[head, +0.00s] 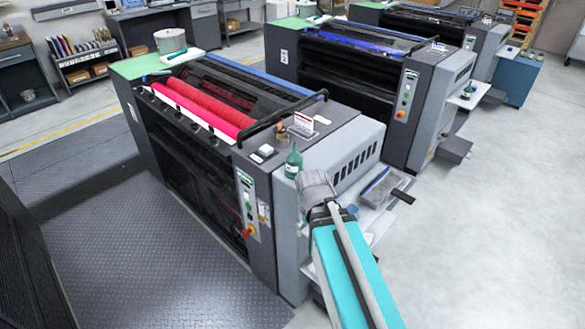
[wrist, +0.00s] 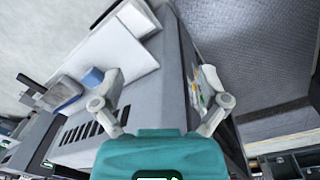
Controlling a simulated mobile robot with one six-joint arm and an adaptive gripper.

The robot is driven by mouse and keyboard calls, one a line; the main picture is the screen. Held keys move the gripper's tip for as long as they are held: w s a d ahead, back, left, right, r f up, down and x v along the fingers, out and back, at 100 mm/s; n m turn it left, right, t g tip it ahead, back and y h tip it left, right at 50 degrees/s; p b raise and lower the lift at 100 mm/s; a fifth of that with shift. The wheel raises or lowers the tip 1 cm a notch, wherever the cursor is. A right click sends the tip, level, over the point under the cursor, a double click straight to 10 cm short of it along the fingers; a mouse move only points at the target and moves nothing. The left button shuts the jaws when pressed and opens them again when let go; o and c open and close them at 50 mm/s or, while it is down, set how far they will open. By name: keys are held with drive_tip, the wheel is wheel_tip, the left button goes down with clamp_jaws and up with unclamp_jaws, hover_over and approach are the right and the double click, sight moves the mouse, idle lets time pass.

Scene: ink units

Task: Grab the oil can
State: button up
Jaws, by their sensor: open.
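The oil can (head: 293,164) is a small dark green can with a narrow spout. In the head view it stands upright on the near top corner of the closest press, left of my gripper (head: 318,187). My gripper is beside the can in the picture; I cannot tell the exact gap. In the wrist view my gripper's two grey fingers (wrist: 161,74) are spread wide with nothing between them. The can cannot be made out there; the teal body at the bottom covers part of the view.
The closest press (head: 345,137) has a raised black handrail (head: 285,117) and a card holder (head: 303,124) near the can. A side shelf (head: 368,212) below carries a tray (head: 382,187) and a blue cup (wrist: 93,77). Grey floor (head: 490,240) at right is clear.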

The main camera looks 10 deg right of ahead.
drive_tip(key=w+d+f+n+h+b, duration=0.1)
drive_tip(key=w+f+n+h+b, duration=0.2)
drive_tip(key=w+n+h+b, duration=0.3)
drive_tip(key=n+t+h+b, duration=0.8)
drive_tip(key=n+h, duration=0.1)
drive_tip(key=n, duration=0.8)
approach(288, 163)
drive_tip(key=shift+a+f, duration=0.25)
drive_tip(key=shift+a, duration=0.2)
drive_tip(key=shift+d, duration=0.1)
drive_tip(key=shift+x, duration=4.25)
drive_tip(key=shift+d+r+m, duration=0.1)
drive_tip(key=shift+r+m, duration=0.05)
drive_tip(key=shift+m, duration=0.15)
